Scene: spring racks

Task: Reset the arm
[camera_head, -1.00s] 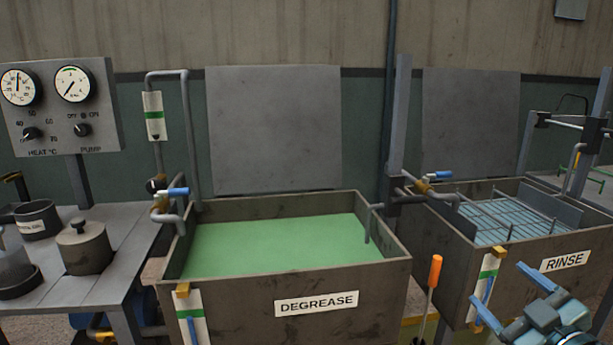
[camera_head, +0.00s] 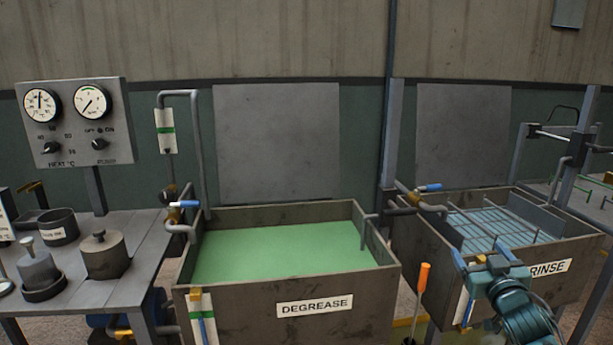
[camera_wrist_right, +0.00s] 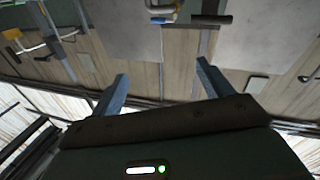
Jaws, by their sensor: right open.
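My right gripper (camera_head: 481,255) is in front of the rinse tank (camera_head: 561,284) at the lower right of the head view, covering part of its front wall and label. Its two bluish fingers are spread apart with nothing between them. In the right wrist view the open fingers (camera_wrist_right: 162,74) point up the picture, with the wall and some pipes beyond them. My left gripper is not in view.
The degrease tank (camera_head: 240,318) with green liquid stands in the middle. An orange-handled tool (camera_head: 422,278) stands upright between the tanks. A grey table (camera_head: 140,277) with pots and a gauge panel (camera_head: 75,127) are at left. A blue-handled valve (camera_head: 429,188) is near the rinse tank.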

